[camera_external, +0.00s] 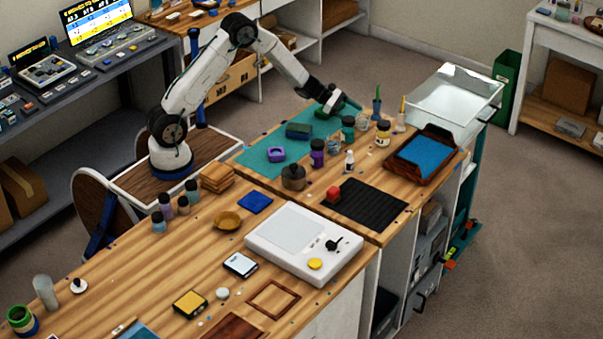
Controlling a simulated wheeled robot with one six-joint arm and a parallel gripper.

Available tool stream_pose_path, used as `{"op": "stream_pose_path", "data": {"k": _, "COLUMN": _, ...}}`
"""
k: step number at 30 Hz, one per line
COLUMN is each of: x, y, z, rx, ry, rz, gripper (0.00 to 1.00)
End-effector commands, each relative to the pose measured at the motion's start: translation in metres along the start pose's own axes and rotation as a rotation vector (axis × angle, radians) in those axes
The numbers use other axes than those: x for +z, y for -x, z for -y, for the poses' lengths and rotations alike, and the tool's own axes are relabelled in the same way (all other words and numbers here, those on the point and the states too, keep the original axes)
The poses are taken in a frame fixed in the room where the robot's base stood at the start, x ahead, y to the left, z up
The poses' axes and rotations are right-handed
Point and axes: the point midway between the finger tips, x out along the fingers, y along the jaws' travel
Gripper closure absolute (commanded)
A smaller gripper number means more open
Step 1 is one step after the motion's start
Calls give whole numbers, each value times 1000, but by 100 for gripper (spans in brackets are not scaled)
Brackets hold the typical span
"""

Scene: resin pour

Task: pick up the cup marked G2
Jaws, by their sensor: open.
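No G2 mark is legible at this size, so I cannot tell which vessel is the marked cup. Two small clear cups, one at the front (334,145) and one behind it (362,123), stand among the jars on the far part of the wooden bench. My gripper (345,106) is above the back of the teal mat (262,152), behind and above these cups and apart from the bench top. It is open, and no object shows between its fingers.
Close by stand a green jar (348,129), purple jar (317,153), yellow-labelled jar (383,133), white bottle (350,161) and brush holder (377,106). A brown tray with a blue sheet (424,153) lies right.

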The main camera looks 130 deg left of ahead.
Motion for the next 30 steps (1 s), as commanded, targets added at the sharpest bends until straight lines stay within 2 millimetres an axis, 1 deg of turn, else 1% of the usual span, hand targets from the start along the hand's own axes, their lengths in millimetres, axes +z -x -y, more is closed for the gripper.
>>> {"op": "stream_pose_path", "data": {"k": 6, "x": 1, "y": -31, "z": 2, "rx": -2, "ry": 0, "rz": 0, "gripper": 24}}
{"op": "stream_pose_path", "data": {"k": 10, "x": 1, "y": -48, "z": 2, "rx": -2, "ry": -1, "rz": -1, "gripper": 24}}
{"op": "stream_pose_path", "data": {"k": 13, "x": 2, "y": -54, "z": 2, "rx": -1, "ry": -1, "rz": 0, "gripper": 24}}
{"op": "stream_pose_path", "data": {"k": 19, "x": 2, "y": -54, "z": 2, "rx": -1, "ry": 0, "rz": 0, "gripper": 24}}
{"op": "stream_pose_path", "data": {"k": 20, "x": 2, "y": -54, "z": 2, "rx": -1, "ry": 0, "rz": 0, "gripper": 26}}
{"op": "stream_pose_path", "data": {"k": 21, "x": 2, "y": -54, "z": 2, "rx": -1, "ry": 0, "rz": 0, "gripper": 37}}
{"op": "stream_pose_path", "data": {"k": 23, "x": 2, "y": -54, "z": 2, "rx": -1, "ry": 0, "rz": 0, "gripper": 54}}
{"op": "stream_pose_path", "data": {"k": 24, "x": 2, "y": -54, "z": 2, "rx": -1, "ry": 0, "rz": 0, "gripper": 65}}
{"op": "stream_pose_path", "data": {"k": 25, "x": 2, "y": -54, "z": 2, "rx": -1, "ry": 0, "rz": 0, "gripper": 73}}
{"op": "stream_pose_path", "data": {"k": 30, "x": 2, "y": -54, "z": 2, "rx": -1, "ry": 0, "rz": 0, "gripper": 73}}
